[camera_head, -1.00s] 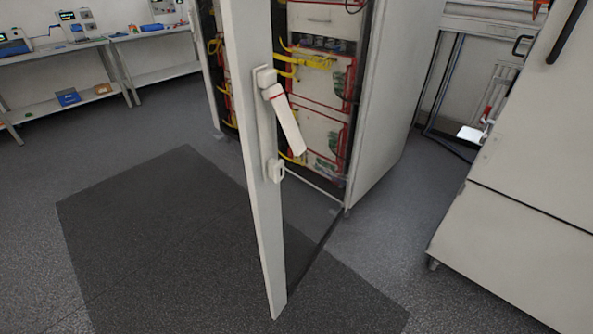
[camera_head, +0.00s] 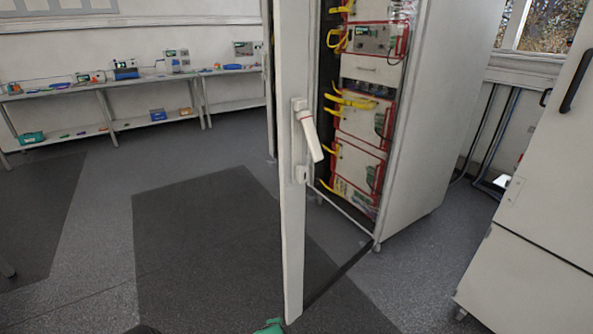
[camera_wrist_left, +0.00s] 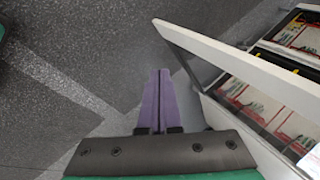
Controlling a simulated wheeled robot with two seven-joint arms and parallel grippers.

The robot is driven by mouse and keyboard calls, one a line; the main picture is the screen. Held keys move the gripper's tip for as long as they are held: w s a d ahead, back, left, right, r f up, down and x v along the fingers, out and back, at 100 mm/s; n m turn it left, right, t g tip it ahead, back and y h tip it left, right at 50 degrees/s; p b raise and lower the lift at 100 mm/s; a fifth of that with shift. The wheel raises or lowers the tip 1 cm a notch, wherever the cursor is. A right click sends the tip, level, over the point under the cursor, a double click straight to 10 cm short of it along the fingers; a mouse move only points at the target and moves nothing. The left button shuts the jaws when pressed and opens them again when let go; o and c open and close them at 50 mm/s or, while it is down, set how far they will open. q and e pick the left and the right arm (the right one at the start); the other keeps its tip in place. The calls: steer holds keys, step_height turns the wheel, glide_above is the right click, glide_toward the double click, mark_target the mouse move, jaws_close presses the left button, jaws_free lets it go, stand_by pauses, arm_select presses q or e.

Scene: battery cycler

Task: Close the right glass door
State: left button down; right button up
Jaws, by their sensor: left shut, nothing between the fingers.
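The right glass door (camera_head: 292,200) stands open, seen almost edge-on in the head view as a tall white frame. Its white handle (camera_head: 310,135) is on the frame, with its lever slanting down to the right. In the left wrist view the door's white frame (camera_wrist_left: 225,55) and glass run diagonally on the right. My left gripper (camera_wrist_left: 160,76) has purple fingers, closed together and empty, beside the door's frame on its left; whether they touch it I cannot tell. The cabinet (camera_head: 440,120) is open behind the door, showing its racks. My right gripper is not in view.
A light cabinet (camera_head: 540,220) stands close at the right. Benches with instruments (camera_head: 125,88) line the far left wall. The dark floor mat (camera_head: 200,230) and the floor left of the door are clear.

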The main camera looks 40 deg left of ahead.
arm_select(q)
steer(key=w+a+r+m+t+y, duration=0.1)
steer(key=w+r, duration=0.2)
steer(key=r, duration=0.3)
steer(key=w+a+r+t+y, duration=0.1)
steer(key=w+r, duration=0.3)
steer(key=r, duration=0.2)
steer(key=m+t+y+p, duration=0.1)
steer(key=t+y+p, duration=0.1)
steer(key=t+y, duration=0.45)
glide_toward(292, 154)
steer(key=s+d, duration=0.3)
steer(key=d, duration=0.3)
steer(key=shift+h, duration=0.25)
steer(key=p+x, duration=0.1)
steer(key=x, duration=0.3)
steer(key=s+a+p+x, duration=0.1)
steer(key=x, duration=0.3)
steer(key=p+x, duration=0.1)
steer(key=x, duration=0.3)
steer(key=shift+s+a+r, duration=0.2)
steer(key=shift+s+a, duration=0.05)
steer(key=shift+a, duration=0.15)
steer(key=shift+a+f+p, duration=0.1)
steer(key=shift+a+p, duration=0.2)
steer(key=shift+a, duration=0.25)
